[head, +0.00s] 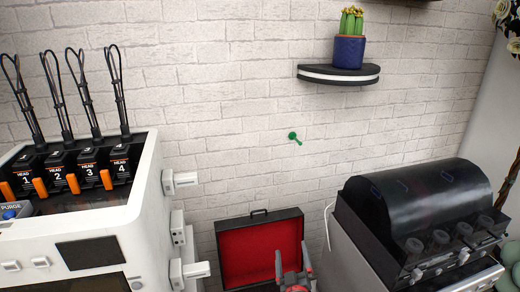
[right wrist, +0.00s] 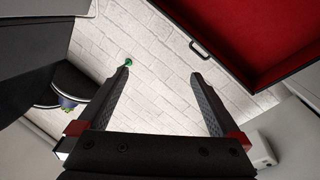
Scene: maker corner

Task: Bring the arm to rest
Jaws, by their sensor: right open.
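My right gripper (head: 293,268) shows at the bottom middle of the head view, in front of the red-lined case. In the right wrist view its two fingers (right wrist: 160,78) stand wide apart with nothing between them but the white brick wall behind. My left gripper is in neither view.
An open case with red lining (head: 245,250) stands against the wall. A white machine with numbered heads (head: 150,200) is at the left; a dark-lidded machine (head: 420,205) is at the right. A green peg (head: 292,135) and a shelf (head: 338,75) with a potted cactus (head: 350,48) are above.

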